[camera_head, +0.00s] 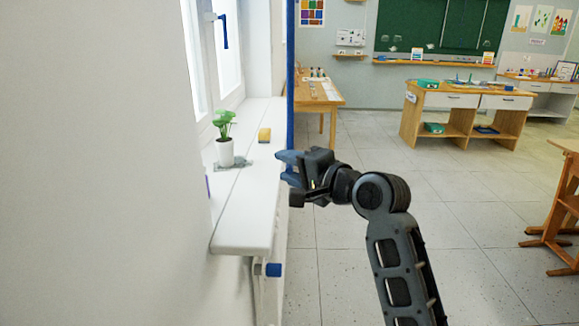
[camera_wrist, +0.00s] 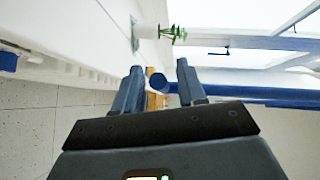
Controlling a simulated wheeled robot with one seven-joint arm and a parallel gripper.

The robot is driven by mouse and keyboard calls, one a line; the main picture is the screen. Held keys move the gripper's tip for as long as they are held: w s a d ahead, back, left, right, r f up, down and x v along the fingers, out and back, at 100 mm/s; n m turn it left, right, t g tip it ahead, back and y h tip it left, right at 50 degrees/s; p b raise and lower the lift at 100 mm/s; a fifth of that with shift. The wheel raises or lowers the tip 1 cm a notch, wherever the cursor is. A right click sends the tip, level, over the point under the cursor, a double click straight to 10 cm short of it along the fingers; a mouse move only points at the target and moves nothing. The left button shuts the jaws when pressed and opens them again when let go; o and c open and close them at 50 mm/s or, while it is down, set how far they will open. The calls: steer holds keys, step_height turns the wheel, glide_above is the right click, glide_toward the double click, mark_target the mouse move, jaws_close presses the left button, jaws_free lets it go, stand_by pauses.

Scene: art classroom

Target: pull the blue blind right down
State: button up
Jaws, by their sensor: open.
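The blue blind (camera_head: 290,75) shows nearly edge-on in the head view, as a thin upright blue strip in front of the window recess. It hangs from above the picture to about the sill's height. In the wrist view, which is turned sideways, the blind (camera_wrist: 250,91) comes in from the right and ends in a round blue bar end (camera_wrist: 158,82). My gripper (camera_head: 288,168) is at the blind's lower end. In the wrist view its fingers (camera_wrist: 160,70) are apart, with the bar end showing between them. Whether they touch it I cannot tell.
A white sill (camera_head: 246,207) carries a potted plant (camera_head: 226,140) and a yellow sponge (camera_head: 264,135) close behind the blind. A blue window handle (camera_head: 224,30) is above. A radiator valve (camera_head: 273,269) sits below the sill. The tiled floor (camera_head: 340,260) is open to the right.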

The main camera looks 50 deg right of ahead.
jaws_close()
stand_by(0.5)
step_height(320, 180, down, 10)
steer(key=b, duration=0.4)
steer(key=shift+r+b, duration=0.15)
steer(key=shift+b, duration=0.25)
jaws_free()
